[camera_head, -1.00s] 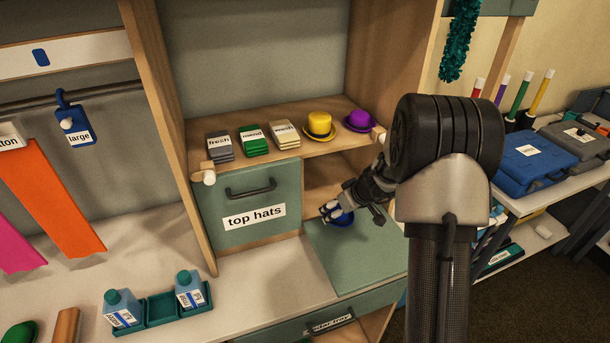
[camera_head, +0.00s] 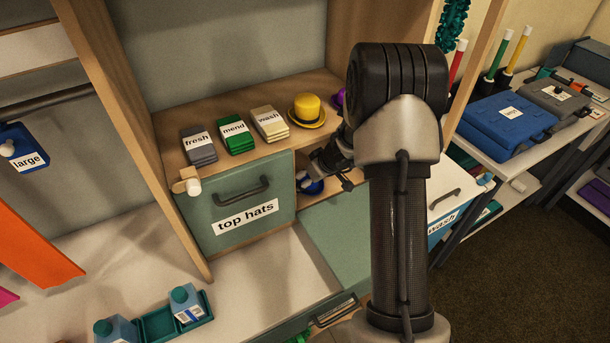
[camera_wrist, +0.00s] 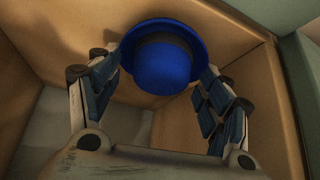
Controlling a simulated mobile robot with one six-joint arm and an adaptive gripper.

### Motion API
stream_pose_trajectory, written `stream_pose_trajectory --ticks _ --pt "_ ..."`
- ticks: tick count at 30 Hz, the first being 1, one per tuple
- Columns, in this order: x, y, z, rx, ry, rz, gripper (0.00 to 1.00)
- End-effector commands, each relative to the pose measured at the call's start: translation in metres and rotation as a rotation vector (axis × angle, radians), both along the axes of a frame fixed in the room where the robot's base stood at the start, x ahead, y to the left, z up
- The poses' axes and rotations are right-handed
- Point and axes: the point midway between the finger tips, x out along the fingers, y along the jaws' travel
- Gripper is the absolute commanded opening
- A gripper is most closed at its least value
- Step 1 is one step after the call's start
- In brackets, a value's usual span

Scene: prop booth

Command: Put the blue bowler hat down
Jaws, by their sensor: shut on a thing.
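The blue bowler hat (camera_wrist: 163,62) has a round crown and a dark band, and shows large in the wrist view. My gripper (camera_wrist: 160,78) is shut on it, with a finger on each side. In the head view the hat (camera_head: 311,187) shows only in part, at the mouth of the open compartment right of the "top hats" door. My gripper (camera_head: 316,178) and arm hide much of that compartment. In the wrist view, wooden walls (camera_wrist: 262,85) surround the hat. I cannot tell whether the hat touches the compartment floor.
The lowered green flap (camera_head: 340,240) in front is bare. A bottle tray (camera_head: 160,324) stands front left.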

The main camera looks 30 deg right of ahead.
Motion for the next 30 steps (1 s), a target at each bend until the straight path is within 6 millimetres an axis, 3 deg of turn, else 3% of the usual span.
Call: stream_pose_trajectory --ticks 10,11,14,26,30 --pt "0.0 0.0 -0.004 -0.001 -0.001 0.003 0.57" --pt "0.0 0.0 -0.003 -0.001 0.0 0.003 0.73" --pt "0.0 0.0 -0.002 0.0 0.0 0.002 0.8" --pt "0.0 0.0 0.0 0.0 0.0 0.001 0.8" --pt "-0.004 -0.002 0.012 -0.001 -0.003 0.0 0.8"
